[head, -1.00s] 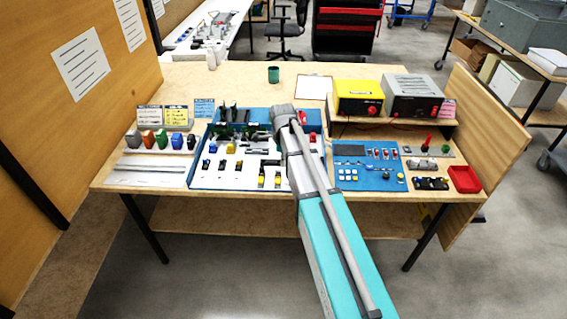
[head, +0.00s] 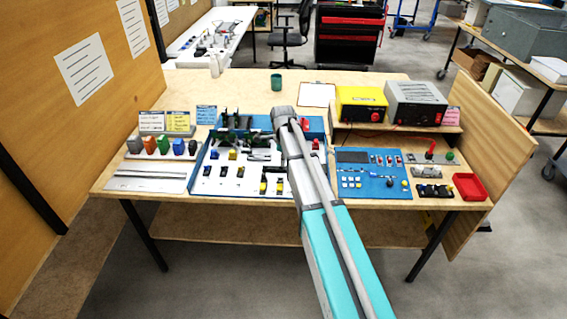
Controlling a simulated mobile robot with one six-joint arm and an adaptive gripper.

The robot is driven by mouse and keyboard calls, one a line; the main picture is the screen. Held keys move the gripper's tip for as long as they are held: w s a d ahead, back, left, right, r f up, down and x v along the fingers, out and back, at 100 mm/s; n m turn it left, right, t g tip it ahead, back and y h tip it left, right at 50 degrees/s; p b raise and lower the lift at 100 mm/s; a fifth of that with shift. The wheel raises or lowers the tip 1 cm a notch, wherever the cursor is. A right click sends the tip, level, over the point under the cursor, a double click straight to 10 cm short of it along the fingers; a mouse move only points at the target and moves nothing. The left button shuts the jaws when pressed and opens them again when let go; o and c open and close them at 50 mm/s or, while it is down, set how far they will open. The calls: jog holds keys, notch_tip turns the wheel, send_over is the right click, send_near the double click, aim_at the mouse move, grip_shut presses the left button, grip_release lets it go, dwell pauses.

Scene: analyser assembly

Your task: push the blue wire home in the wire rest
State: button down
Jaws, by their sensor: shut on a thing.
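My arm reaches over the white and blue work board (head: 205,186) in the middle of the bench. My gripper (head: 262,152) is a small dark shape at the arm's end, low over the board and partly hidden by my wrist. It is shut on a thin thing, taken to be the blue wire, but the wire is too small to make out. The wire rest cannot be told apart from the small dark parts around the gripper. How deep the wire sits cannot be seen.
Several coloured blocks, one of them blue (head: 178,146), stand at the left behind a pale rail plate (head: 145,177). A blue panel (head: 372,183) and a red tray (head: 470,187) lie right. A yellow box (head: 360,104) stands on the shelf behind.

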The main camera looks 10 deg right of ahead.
jog(key=shift+w+d+f+b, duration=0.1)
jog(key=shift+w+f+b, duration=0.25)
jog(key=shift+w, duration=0.65)
jog(key=shift+w+d+f+b, duration=0.1)
jog(key=shift+w+f+b, duration=0.3)
jog(key=shift+w, duration=0.55)
jog(key=shift+w+d+f+b, duration=0.1)
jog(key=shift+w+f+b, duration=0.25)
jog(key=shift+w, duration=0.65)
jog(key=shift+f, duration=0.15)
jog(key=shift+f+b, duration=1.3)
jog(key=shift+b, duration=0.1)
jog(key=shift+f+b, duration=1.15)
jog(key=c, duration=0.5)
grip_release()
jog(key=shift+c, duration=0.2)
jog(key=o, duration=0.3)
